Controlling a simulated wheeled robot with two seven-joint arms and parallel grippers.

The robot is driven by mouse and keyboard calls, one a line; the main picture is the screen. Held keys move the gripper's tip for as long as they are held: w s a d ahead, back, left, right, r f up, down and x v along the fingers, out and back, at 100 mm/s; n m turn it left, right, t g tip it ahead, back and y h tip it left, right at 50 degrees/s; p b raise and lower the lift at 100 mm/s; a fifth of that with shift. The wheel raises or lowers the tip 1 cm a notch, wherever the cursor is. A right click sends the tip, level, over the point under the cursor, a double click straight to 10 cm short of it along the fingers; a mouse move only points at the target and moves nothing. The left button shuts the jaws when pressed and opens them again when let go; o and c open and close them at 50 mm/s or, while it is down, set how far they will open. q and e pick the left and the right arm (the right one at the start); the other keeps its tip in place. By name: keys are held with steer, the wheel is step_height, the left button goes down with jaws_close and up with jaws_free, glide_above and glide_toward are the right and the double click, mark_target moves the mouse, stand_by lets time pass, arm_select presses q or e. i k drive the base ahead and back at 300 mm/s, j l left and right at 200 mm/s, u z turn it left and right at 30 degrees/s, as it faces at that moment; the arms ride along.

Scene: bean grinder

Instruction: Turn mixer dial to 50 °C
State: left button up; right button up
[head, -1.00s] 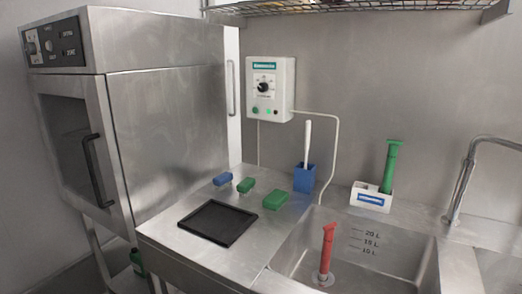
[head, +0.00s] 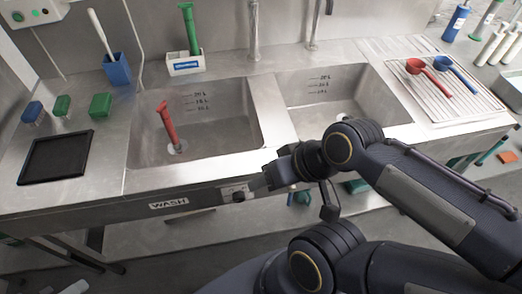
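A small plate with a knob, which looks like the mixer dial (head: 235,194), sits on the front edge of the sink counter, right of the WASH label (head: 169,203). Its scale and setting are too small to read. My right gripper (head: 256,187) reaches in from the right, its tip close beside the dial's right side. I cannot tell whether it touches the dial, nor whether its fingers are open or shut. My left gripper is not in view.
The left sink basin (head: 225,137) holds a red-handled plug (head: 167,122). A white wall box (head: 33,12) is cut off at the top left. Red (head: 430,76) and blue (head: 457,74) scoops lie on the right drainboard.

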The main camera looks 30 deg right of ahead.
mark_target(238, 197)
steer(key=l+z, duration=0.1)
steer(key=z, duration=1.15)
steer(key=k+j, duration=0.15)
steer(key=j, duration=0.2)
steer(key=k+j+z, duration=0.1)
steer(key=j, duration=0.2)
steer(key=k+j, duration=0.15)
steer(key=j, duration=0.2)
steer(key=k+j, duration=0.15)
steer(key=j, duration=0.2)
steer(key=z, duration=0.05)
